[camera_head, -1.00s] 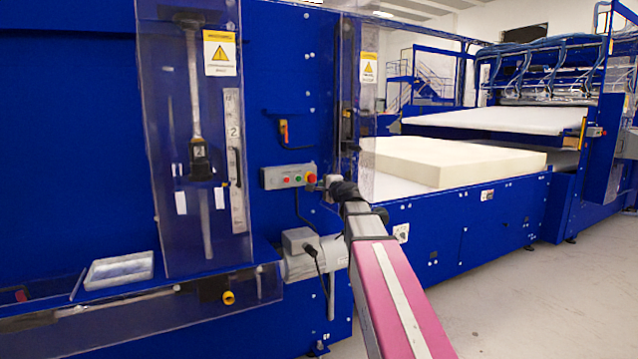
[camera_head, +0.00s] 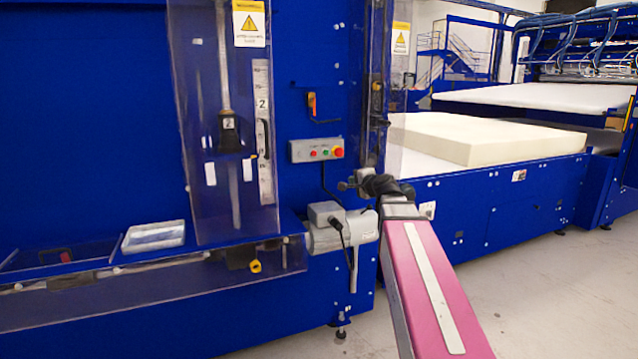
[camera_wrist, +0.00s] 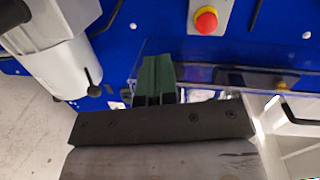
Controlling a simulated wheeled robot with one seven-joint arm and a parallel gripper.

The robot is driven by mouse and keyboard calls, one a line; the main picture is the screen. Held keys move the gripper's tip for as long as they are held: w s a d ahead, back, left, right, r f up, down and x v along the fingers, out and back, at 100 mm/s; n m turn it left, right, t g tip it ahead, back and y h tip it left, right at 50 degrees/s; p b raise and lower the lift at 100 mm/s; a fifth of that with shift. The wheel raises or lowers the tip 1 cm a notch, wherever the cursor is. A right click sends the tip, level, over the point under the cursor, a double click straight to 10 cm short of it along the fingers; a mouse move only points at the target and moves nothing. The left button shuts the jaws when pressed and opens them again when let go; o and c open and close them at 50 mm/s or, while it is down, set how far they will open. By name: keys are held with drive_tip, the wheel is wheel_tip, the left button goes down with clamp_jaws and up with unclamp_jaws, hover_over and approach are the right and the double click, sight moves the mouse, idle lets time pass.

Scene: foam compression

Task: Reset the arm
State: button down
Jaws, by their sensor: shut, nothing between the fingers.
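My arm (camera_head: 432,275), pink with a pale stripe, reaches from the bottom right toward the blue machine. My gripper (camera_head: 347,185) is small at its far end in the head view, just below and right of the grey button box (camera_head: 317,150). In the wrist view my gripper (camera_wrist: 155,78) shows as dark green fingers, shut and empty, beyond a dark bracket. A red button on a yellow base (camera_wrist: 206,20) is above and right of the fingers there. I cannot tell whether the fingers touch anything.
A grey motor (camera_head: 340,230) sticks out below my gripper. Clear guards (camera_head: 240,200) stand to the left. A cream foam block (camera_head: 490,137) lies on the conveyor at right. A metal tray (camera_head: 153,237) sits on the left ledge. The floor (camera_head: 540,290) at right is clear.

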drive_tip(key=s+a+f+n+g, duration=0.1)
drive_tip(key=f, duration=0.4)
drive_tip(key=s+a+f+n+g, duration=0.1)
drive_tip(key=s+f+n+g, duration=0.1)
drive_tip(key=f, duration=0.3)
drive_tip(key=s+a+f+n+g, duration=0.1)
drive_tip(key=f, duration=0.3)
drive_tip(key=shift+s+a+f+n+g, duration=0.2)
drive_tip(key=shift+s+f+n+g, duration=0.1)
drive_tip(key=shift+f+g, duration=0.1)
drive_tip(key=s+d+f+n+g+h, duration=0.1)
drive_tip(key=s+f+n+g+h, duration=0.2)
drive_tip(key=s+f, duration=0.7)
drive_tip(key=s+d+f+n+g+h, duration=0.1)
drive_tip(key=s+f+n+g+h, duration=0.2)
drive_tip(key=s+f+g, duration=0.4)
drive_tip(key=s+f+n, duration=0.1)
drive_tip(key=s+f, duration=0.2)
drive_tip(key=f, duration=0.5)
drive_tip(key=shift+d+n, duration=0.15)
drive_tip(key=shift+n, duration=0.15)
drive_tip(key=shift+f, duration=0.1)
